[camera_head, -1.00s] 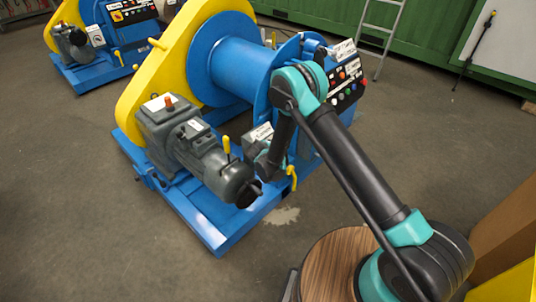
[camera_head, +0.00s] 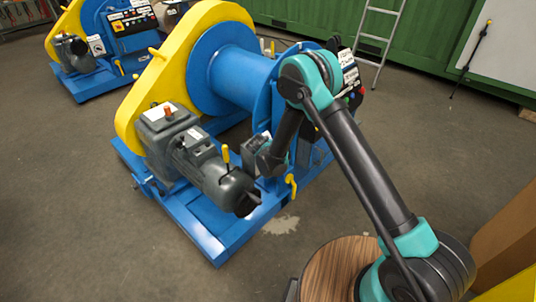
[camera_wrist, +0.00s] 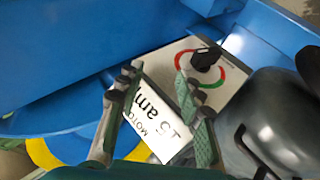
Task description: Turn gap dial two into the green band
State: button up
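A black dial knob (camera_wrist: 206,58) stands on a pale panel (camera_wrist: 170,58) in the wrist view, with a red and green arc partly around it. Whether this is gap dial two cannot be read. My gripper (camera_wrist: 158,72) is open, its two fingers apart over the panel, with nothing between them that I can see held. The knob lies just beyond and to the right of the right fingertip, apart from it as far as I can tell. The panel's white label (camera_wrist: 160,115) shows between the fingers. In the head view my arm largely hides the gripper and the dial.
A grey motor (camera_head: 205,165) with a yellow lever (camera_head: 225,152) sits on the blue frame (camera_head: 205,235), close to my wrist. A dark rounded housing (camera_wrist: 275,115) crowds the right of the wrist view. A blue drum (camera_head: 245,78) stands behind. The floor in front is clear.

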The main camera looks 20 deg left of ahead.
jog(key=w+d+m+g, duration=0.2)
jog(key=w+d+g, duration=0.1)
jog(key=d+g, duration=0.3)
notch_tip(320, 180, up, 5)
jog(key=d+g+y, duration=0.1)
jog(key=g+y, duration=0.3)
jog(key=g, duration=0.1)
jog(key=x, duration=1.6)
jog(key=shift+w, duration=0.1)
grip_shut()
